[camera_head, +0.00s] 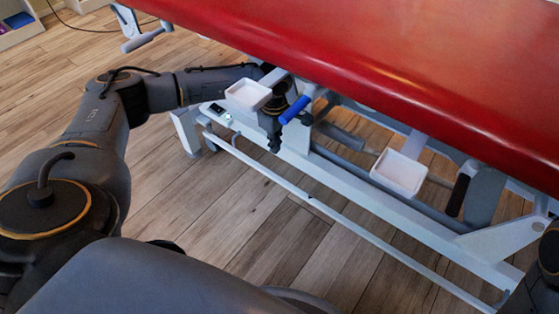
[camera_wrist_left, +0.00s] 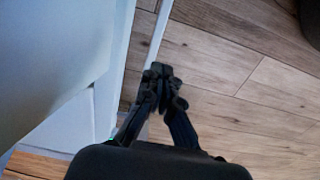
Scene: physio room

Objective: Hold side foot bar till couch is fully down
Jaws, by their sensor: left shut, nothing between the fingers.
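The red couch (camera_head: 380,70) spans the top of the head view on a white frame. The side foot bar (camera_head: 345,216), a thin pale rail, runs low along the near side above the floor. My left gripper (camera_head: 274,147) points down beside the frame, above the bar in the picture. It is shut and empty. In the left wrist view the gripper's closed fingertips (camera_wrist_left: 160,73) overlap the line of the pale bar (camera_wrist_left: 159,30); I cannot tell whether they touch it. My right gripper does not show; only a dark part of my right arm is at the right edge.
Two white trays, one near my left wrist (camera_head: 249,93) and one farther right (camera_head: 399,174), stick out under the couch. A blue-gripped handle (camera_head: 294,110) is close to my left gripper. Wooden floor (camera_head: 225,210) lies open in front of the bar.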

